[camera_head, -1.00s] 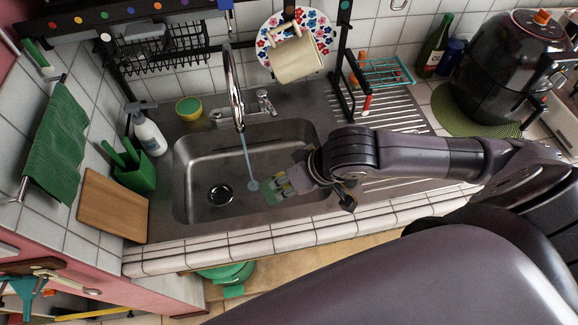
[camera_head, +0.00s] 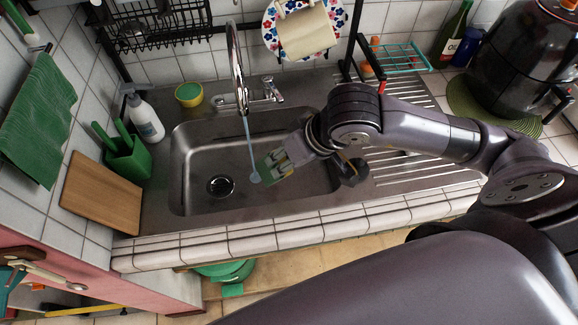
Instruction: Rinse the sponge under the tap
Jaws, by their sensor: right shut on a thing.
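The tap (camera_head: 238,72) arches over the steel sink (camera_head: 181,175), and a thin stream of water (camera_head: 250,148) falls from it to the basin. My right gripper (camera_head: 285,160) reaches in from the right over the basin, shut on a small green and yellowish sponge (camera_head: 272,169). The sponge is just right of the stream; whether water touches it I cannot tell. The fingers and wrist hide part of the sponge. My left gripper is not in view.
A soap bottle (camera_head: 146,119), a green holder (camera_head: 128,160), a cutting board (camera_head: 100,195) and a yellow-green bowl (camera_head: 189,95) stand around the sink's left and back. The left half of the basin, with the drain (camera_head: 220,186), is clear.

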